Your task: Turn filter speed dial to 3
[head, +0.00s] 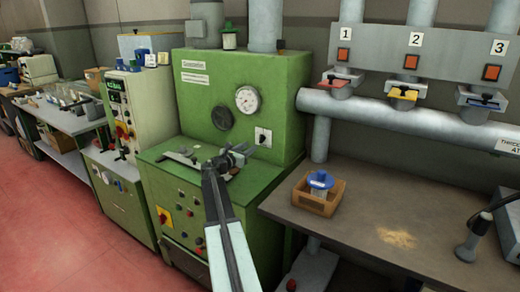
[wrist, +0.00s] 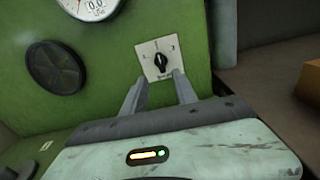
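The dial is a small black knob (wrist: 160,62) on a white square plate (wrist: 146,50) fixed to the green machine front. In the wrist view the knob looks roughly upright, and the plate's marks are too small to read. The dial plate also shows in the head view (head: 263,137), at the right of the green machine (head: 222,108). My gripper (wrist: 159,78) is open, its two fingers pointing at the dial, one to each side of the knob's lower end. I cannot tell whether they touch it. In the head view my gripper (head: 243,151) is just left of the dial.
A round gauge (head: 247,99) and a dark round vent (head: 222,117) sit left of the dial. A green ledge (head: 165,165) juts out below. At the right, a bench (head: 345,235) holds a wooden box (head: 318,205). Pipes (head: 400,118) run above it.

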